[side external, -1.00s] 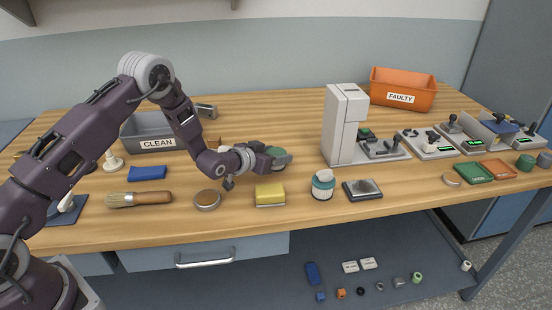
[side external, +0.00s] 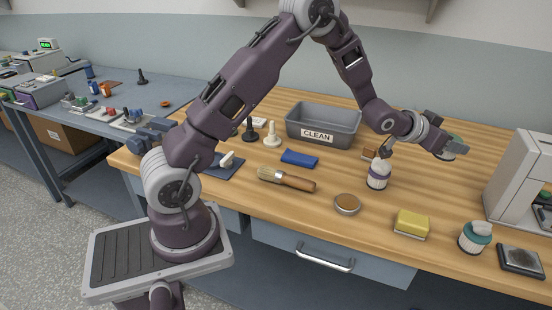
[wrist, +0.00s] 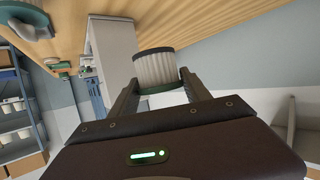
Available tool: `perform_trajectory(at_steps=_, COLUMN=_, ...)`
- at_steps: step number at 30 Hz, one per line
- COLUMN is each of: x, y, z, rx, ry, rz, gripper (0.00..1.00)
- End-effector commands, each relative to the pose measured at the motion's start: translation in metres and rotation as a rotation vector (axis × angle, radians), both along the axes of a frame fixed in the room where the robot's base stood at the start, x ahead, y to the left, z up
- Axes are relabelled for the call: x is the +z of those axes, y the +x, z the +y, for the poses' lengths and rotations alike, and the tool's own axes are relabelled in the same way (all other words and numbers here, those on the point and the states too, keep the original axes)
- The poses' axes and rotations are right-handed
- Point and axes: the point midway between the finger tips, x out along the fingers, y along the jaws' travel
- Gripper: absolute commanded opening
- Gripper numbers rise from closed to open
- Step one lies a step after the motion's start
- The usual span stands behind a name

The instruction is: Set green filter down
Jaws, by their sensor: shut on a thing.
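The green filter (wrist: 156,72) is a white pleated cylinder with a green rim, seen large in the wrist view. My gripper (wrist: 160,92) is shut on it, with one finger on each side of the filter. In the side view the filter (side external: 452,140) is small and partly covered by my gripper (side external: 459,149). It is held in the air above the bench, right of the grey CLEAN bin and left of the white machine. The exact height above the bench is hard to tell.
A brush (side external: 287,180) and brown disc (side external: 347,204) lie nearer the front.

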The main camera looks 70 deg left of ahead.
Motion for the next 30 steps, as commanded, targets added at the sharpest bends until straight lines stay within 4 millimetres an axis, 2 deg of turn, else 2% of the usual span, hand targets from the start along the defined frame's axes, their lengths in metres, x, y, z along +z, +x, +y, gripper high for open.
perform_trajectory(at_steps=2, x=0.018, y=0.0, z=0.0, rx=0.001, ry=0.001, rz=-0.005, gripper=0.14)
perform_trajectory(at_steps=8, x=0.006, y=-0.009, z=0.035, rx=0.152, ry=0.001, rz=0.003, gripper=0.14)
perform_trajectory(at_steps=14, x=-0.001, y=-0.028, z=0.092, rx=0.385, ry=0.001, rz=0.002, gripper=0.14)
perform_trajectory(at_steps=17, x=-0.005, y=-0.048, z=0.132, rx=0.544, ry=0.003, rz=0.003, gripper=0.14)
perform_trajectory(at_steps=20, x=-0.008, y=-0.079, z=0.179, rx=0.737, ry=0.005, rz=0.003, gripper=0.14)
perform_trajectory(at_steps=23, x=-0.008, y=-0.124, z=0.229, rx=0.962, ry=0.006, rz=0.001, gripper=0.14)
perform_trajectory(at_steps=24, x=-0.007, y=-0.146, z=0.248, rx=1.053, ry=0.005, rz=0.002, gripper=0.14)
perform_trajectory(at_steps=27, x=-0.004, y=-0.199, z=0.285, rx=1.261, ry=0.005, rz=0.001, gripper=0.14)
perform_trajectory(at_steps=30, x=0.0, y=-0.248, z=0.308, rx=1.43, ry=0.003, rz=0.0, gripper=0.14)
